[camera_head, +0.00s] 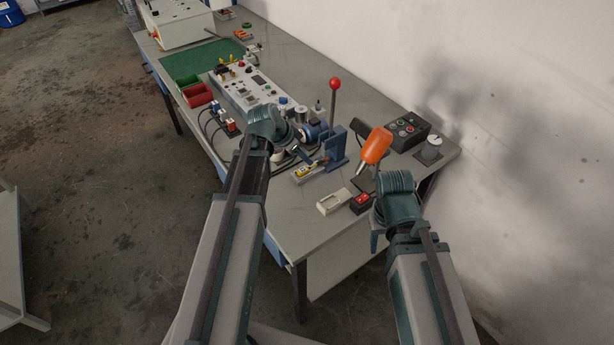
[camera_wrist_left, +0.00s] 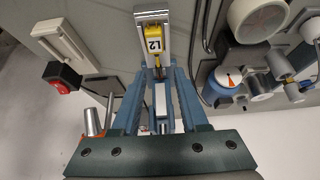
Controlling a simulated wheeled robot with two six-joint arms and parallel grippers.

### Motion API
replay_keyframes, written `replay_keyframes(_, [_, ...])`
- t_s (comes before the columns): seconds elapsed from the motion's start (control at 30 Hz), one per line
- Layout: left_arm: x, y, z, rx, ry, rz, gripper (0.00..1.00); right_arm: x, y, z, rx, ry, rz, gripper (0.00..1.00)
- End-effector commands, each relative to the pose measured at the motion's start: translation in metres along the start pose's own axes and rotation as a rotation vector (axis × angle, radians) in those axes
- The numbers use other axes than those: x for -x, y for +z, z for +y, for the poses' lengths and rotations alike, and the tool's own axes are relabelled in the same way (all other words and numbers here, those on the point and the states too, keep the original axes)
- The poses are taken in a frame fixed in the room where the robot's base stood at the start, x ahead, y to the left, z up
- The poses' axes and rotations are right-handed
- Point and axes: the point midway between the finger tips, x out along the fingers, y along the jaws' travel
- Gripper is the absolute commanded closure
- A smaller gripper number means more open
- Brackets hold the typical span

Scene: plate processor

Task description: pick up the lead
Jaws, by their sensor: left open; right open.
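A yellow lead end with a black-and-white "L2" label (camera_wrist_left: 157,44) lies on a pale grey block (camera_wrist_left: 151,15) in the left wrist view. In the head view the yellow lead end (camera_head: 307,170) sits on its block at the middle of the bench. My left gripper (camera_wrist_left: 160,75) is open, its two blue fingers reaching toward the lead end, with the tips close to it. Contact cannot be told. In the head view my left gripper (camera_head: 305,156) is just above the lead. My right gripper (camera_head: 378,190) is near the bench's right front; its fingers are mostly hidden.
A blue upright fixture (camera_head: 336,146) and a red-ball lever (camera_head: 334,84) stand beside the lead. An orange-handled tool (camera_head: 374,146) is near my right arm. A white block (camera_head: 333,202) and red-switch box (camera_head: 361,203) sit in front. Bench space near the front edge (camera_head: 300,235) is clear.

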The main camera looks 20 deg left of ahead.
Motion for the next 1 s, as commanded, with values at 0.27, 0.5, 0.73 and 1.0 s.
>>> replay_keyframes(0.27, [-0.007,0.000,0.001,-0.001,0.000,0.000,0.56,-0.006,0.000,-0.001,0.000,0.000,0.000,0.50])
replay_keyframes(0.5, [-0.038,0.000,0.003,-0.001,0.001,0.000,0.56,-0.033,-0.002,-0.003,0.000,0.000,0.000,0.50])
replay_keyframes(0.73, [-0.055,-0.002,0.004,0.000,0.001,0.000,0.56,-0.047,-0.003,-0.004,0.000,0.000,0.000,0.50])
replay_keyframes(1.0, [-0.053,-0.002,0.004,0.001,0.000,0.000,0.71,-0.045,-0.003,-0.004,0.000,0.000,0.000,0.50])
